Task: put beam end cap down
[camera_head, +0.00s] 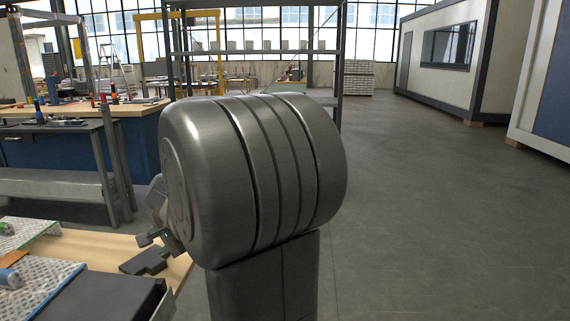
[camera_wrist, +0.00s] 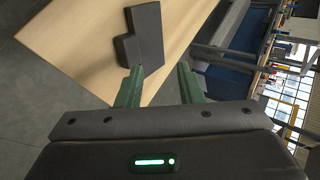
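The beam end cap (camera_wrist: 147,36) is a dark grey, L-shaped piece lying on the wooden tabletop (camera_wrist: 95,50) in the wrist view. It also shows in the head view (camera_head: 146,262), near the table's right edge, partly beside my arm. My gripper (camera_wrist: 159,70) has two green fingers spread apart with nothing between them. The end cap is beyond the fingertips, close to the left one; whether they touch cannot be told. In the head view my large grey arm link hides much of the gripper.
On the tabletop, left of the end cap, are a dark box (camera_head: 95,297) and a perforated light tray (camera_head: 45,285) with tools. A grey bench (camera_head: 60,185) stands behind. Open floor (camera_head: 440,220) lies to the right.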

